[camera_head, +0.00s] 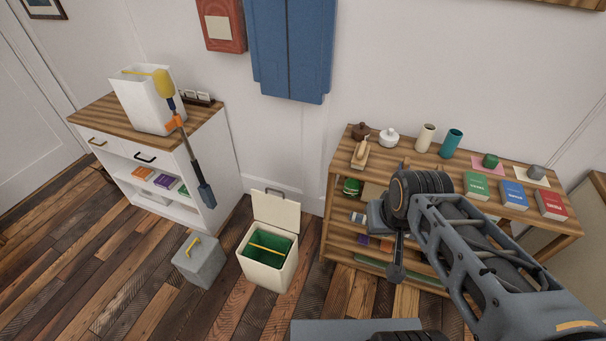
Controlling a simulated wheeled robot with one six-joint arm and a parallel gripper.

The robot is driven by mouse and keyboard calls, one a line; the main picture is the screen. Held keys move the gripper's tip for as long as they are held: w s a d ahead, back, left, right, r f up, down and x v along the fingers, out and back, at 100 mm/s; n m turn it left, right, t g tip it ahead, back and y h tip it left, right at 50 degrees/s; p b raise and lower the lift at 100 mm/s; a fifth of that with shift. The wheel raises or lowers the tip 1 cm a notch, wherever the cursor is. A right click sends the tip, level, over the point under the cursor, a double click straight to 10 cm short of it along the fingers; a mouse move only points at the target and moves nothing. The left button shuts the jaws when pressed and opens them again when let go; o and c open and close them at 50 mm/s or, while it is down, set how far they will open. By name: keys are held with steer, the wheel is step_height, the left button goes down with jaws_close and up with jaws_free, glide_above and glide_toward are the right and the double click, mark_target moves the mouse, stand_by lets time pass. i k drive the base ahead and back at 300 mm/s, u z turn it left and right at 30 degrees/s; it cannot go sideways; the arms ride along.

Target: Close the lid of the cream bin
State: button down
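The cream bin (254,268) stands on the plank floor between the white cabinet and the wooden shelf. Its lid (276,212) is open, standing up at the bin's back edge, with a dark handle at the top. The inside is green, with a yellow bar across the opening. My arm comes in from the lower right, and its end, my gripper (397,273), is to the right of the bin, apart from it, in front of the shelf. The fingers are too small and dark to tell apart.
A grey box (198,265) with a yellow handle stands left of the bin. The white cabinet (215,163) is behind left. The wooden shelf (330,228) with books and jars is close on the right. Floor in front of the bin looks clear.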

mark_target(283, 213)
steer(key=u, duration=0.4)
steer(key=i, duration=1)
steer(key=u, duration=0.8)
